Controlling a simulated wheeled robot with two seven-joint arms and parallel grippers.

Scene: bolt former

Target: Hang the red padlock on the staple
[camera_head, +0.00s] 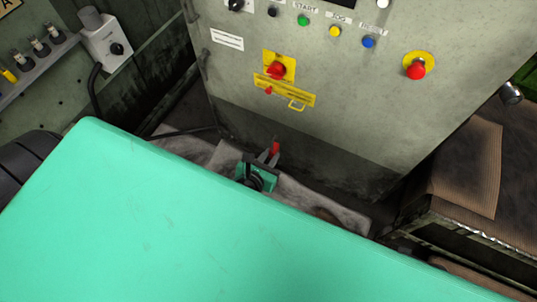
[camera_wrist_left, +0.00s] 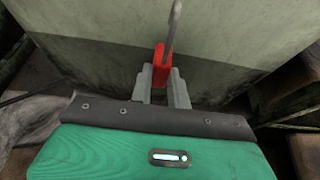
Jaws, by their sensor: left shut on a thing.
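The red padlock (camera_head: 276,147) is small in the head view, low in front of the grey machine cabinet. In the left wrist view the padlock (camera_wrist_left: 160,68) shows its red body between the grey fingers, with the metal shackle (camera_wrist_left: 174,28) pointing up and away. My left gripper (camera_head: 269,157) is shut on the padlock; it also shows in the left wrist view (camera_wrist_left: 160,90). My right gripper is not in view.
A red rotary switch (camera_head: 277,71) on a yellow plate is just above the strip. Coloured buttons (camera_head: 335,31) and a red emergency stop (camera_head: 416,70) are higher and to the right. A dark bench (camera_head: 470,165) stands at the right. Teal parts of mine cover the foreground.

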